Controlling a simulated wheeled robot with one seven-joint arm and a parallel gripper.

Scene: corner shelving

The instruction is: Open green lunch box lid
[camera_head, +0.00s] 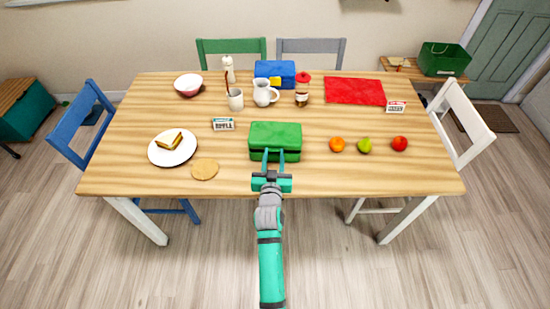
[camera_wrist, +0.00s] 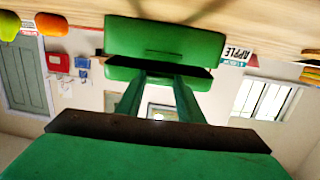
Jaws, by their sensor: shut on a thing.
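The green lunch box (camera_head: 275,131) sits on the table near its front edge, in the middle. In the wrist view, which is upside down, the box body (camera_wrist: 163,38) and its lid (camera_wrist: 122,73) show with a dark gap between them at the front. My gripper (camera_head: 274,153) reaches the front of the box from the near side. Its two fingers are on the lid's front edge, shut on it, and they also show in the wrist view (camera_wrist: 160,77). The exact contact at the fingertips is partly hidden.
The wooden table (camera_head: 320,175) also holds an apple card (camera_head: 223,124) and a cookie (camera_head: 205,169) to the left. An orange (camera_head: 336,144), a pear (camera_head: 364,145) and a red apple (camera_head: 399,143) are to the right. A blue lunch box (camera_head: 275,70) and a jug (camera_head: 263,94) stand behind.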

